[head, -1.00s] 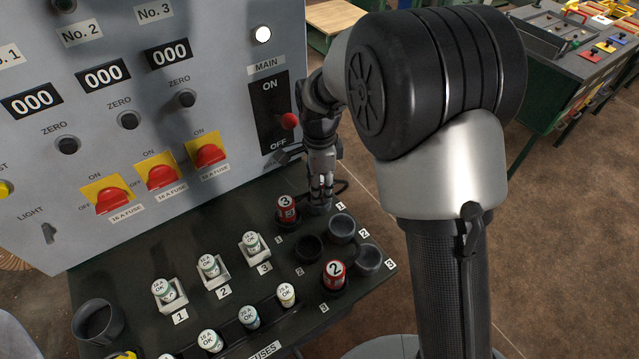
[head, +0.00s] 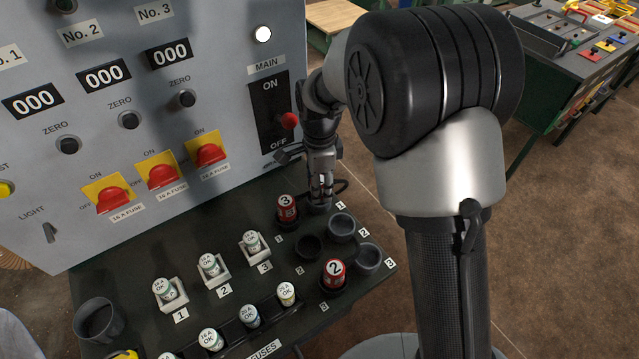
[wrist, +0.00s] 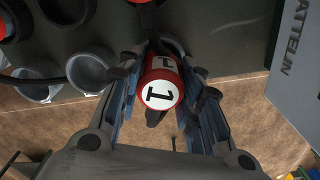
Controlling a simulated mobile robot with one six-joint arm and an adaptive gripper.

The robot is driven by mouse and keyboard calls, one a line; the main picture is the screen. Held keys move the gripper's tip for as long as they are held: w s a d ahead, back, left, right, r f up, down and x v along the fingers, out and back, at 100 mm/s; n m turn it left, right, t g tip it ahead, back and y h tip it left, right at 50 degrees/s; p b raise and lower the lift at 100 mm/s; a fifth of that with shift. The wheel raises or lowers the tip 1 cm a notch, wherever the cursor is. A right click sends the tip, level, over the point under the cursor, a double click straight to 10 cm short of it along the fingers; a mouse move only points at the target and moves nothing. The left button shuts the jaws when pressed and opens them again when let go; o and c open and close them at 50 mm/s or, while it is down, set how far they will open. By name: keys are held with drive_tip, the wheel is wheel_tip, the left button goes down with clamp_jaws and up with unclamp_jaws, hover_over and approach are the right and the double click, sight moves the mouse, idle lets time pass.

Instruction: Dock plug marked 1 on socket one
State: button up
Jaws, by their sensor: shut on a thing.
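My gripper (head: 321,188) is shut on the red plug marked 1, low over the far right part of the dark bench top. In the wrist view the plug (wrist: 162,92) sits between both fingers, its white numbered end facing the camera. Its lower end is hidden. A grey cup (head: 318,209) by the label 1 is right below the gripper; I cannot tell whether the plug is inside it. The red plug marked 3 (head: 287,206) stands in a black socket beside the gripper. A black socket (head: 308,247) nearer the front is empty. The red plug marked 2 (head: 334,270) stands in the front socket.
Two empty grey cups (head: 341,228) (head: 368,257) stand along the right edge. Several fuses (head: 252,243) stand left of the sockets. The panel with the MAIN switch (head: 288,121) rises close behind my gripper.

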drive_tip(key=shift+f+b, duration=0.35)
drive_tip(key=shift+f, duration=0.25)
drive_tip(key=o, duration=0.8)
drive_tip(key=shift+o, duration=0.2)
drive_tip(key=shift+r, duration=0.1)
wheel_tip(320, 180, up, 11)
drive_tip(key=p, duration=0.9)
